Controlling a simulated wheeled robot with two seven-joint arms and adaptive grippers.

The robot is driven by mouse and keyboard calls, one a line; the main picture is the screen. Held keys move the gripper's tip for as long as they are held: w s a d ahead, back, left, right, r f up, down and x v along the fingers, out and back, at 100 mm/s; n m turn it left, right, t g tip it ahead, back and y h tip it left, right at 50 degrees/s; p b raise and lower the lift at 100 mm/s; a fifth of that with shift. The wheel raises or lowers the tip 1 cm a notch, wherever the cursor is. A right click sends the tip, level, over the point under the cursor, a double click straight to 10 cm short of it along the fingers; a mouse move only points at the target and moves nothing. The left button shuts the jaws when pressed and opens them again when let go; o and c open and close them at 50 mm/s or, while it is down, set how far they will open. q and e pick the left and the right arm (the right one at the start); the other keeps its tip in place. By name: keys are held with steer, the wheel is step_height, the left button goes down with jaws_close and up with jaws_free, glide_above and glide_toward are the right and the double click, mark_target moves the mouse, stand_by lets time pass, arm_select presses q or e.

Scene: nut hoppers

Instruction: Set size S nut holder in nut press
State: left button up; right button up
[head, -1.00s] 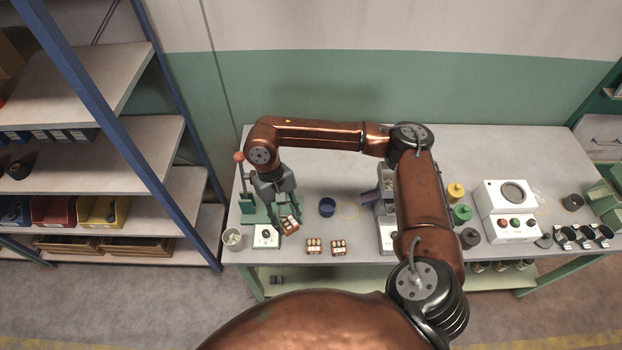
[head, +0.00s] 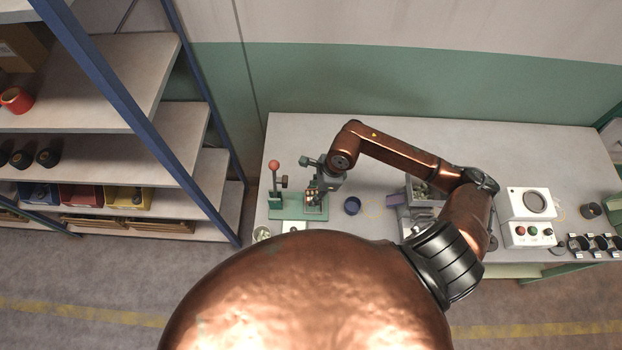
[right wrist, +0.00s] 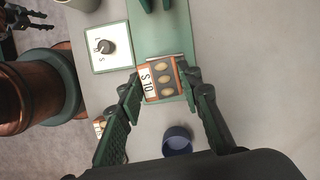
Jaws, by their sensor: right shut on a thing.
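The size S nut holder (right wrist: 160,80) is a small orange-brown block with a white label reading "S 10" and several brassy nuts. My right gripper (right wrist: 164,84) is shut on it, one finger on each side. In the head view the holder (head: 312,196) is at the green nut press (head: 284,212), right of its red-knobbed lever. In the right wrist view it overlaps the press's green base (right wrist: 172,35); I cannot tell whether it touches it. A dark gripper, probably my left one (right wrist: 22,16), shows at the top left corner; its jaw state is unclear.
A white selector box with a dark knob (right wrist: 108,47) lies beside the press base. A blue cup (head: 352,205) stands to the right, with a grey hopper (head: 420,196) farther right. A white machine (head: 528,215) stands near the right end. The table's back is clear.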

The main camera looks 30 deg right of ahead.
steer(key=shift+w+d+r+m, duration=0.1)
steer(key=shift+d+m, duration=0.05)
steer(key=shift+m, duration=0.25)
steer(key=shift+w, duration=0.1)
steer(key=shift+d+f+b, duration=0.15)
steer(key=shift+f+b, duration=0.15)
steer(key=shift+f, duration=0.65)
steer(key=shift+f+b, duration=0.4)
step_height(320, 180, down, 2)
steer(key=shift+f+b, duration=0.2)
steer(key=shift+b, duration=0.5)
steer(key=shift+f+b, duration=0.3)
steer(key=shift+f, duration=0.05)
steer(key=shift+f+b, duration=0.4)
steer(key=shift+f, duration=0.05)
arm_select(q)
steer(key=shift+s+a+f, duration=0.1)
steer(key=shift+s+f, duration=0.3)
steer(key=shift+f, duration=0.3)
steer(key=shift+s+a+f, duration=0.1)
steer(key=shift+s+f, duration=0.25)
steer(key=shift+f, duration=0.3)
steer(key=shift+s+f, duration=0.4)
steer(key=shift+f, duration=0.3)
